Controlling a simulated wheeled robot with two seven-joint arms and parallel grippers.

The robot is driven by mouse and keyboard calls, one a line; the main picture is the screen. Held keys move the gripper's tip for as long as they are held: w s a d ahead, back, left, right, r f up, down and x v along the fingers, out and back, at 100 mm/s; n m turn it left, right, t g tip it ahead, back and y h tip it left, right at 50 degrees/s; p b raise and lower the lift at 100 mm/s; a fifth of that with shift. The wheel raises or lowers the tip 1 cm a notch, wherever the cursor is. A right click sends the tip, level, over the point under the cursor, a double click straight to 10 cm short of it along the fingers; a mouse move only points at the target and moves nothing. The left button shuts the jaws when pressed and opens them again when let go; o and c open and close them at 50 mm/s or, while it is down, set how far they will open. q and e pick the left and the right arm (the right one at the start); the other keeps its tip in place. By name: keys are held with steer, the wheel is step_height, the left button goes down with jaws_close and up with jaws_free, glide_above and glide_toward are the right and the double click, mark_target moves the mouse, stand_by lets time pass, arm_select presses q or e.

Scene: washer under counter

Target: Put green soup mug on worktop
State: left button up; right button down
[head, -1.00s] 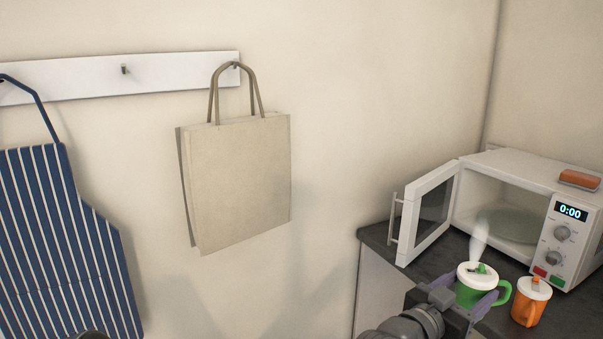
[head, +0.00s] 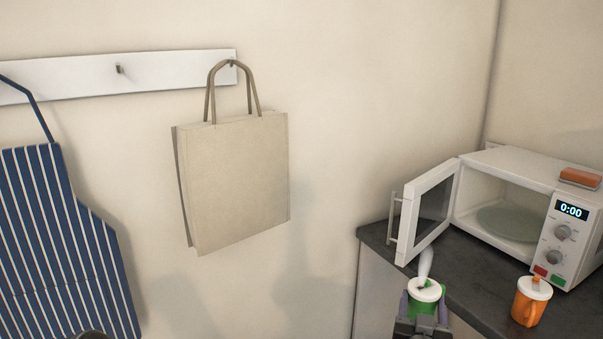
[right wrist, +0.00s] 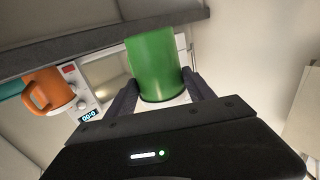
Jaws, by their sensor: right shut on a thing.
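In the right wrist view the mug (right wrist: 155,65) sits between the two fingers of the gripper (right wrist: 162,98). In the head view the mug appears at the left front edge of the dark worktop (head: 470,291); I cannot tell whether it touches the top. Its lower part is hidden by my gripper. My left gripper is not in view.
An orange mug (head: 530,303) with a white lid stands on the worktop to the right. The microwave (head: 562,187) behind has its door (head: 427,212) open, and its turntable is empty. A paper bag (head: 235,185) and striped apron (head: 60,240) hang on the left.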

steer(key=s+a+f+n+t+y, duration=0.1)
steer(key=a+f+n+y, duration=0.2)
steer(key=a+f+y, duration=0.2)
step_height(320, 180, down, 2)
steer(key=shift+s+a+f+n+y, duration=0.3)
steer(key=shift+a+n+y, duration=0.1)
steer(key=shift+a, duration=0.6)
steer(key=shift+r, duration=0.1)
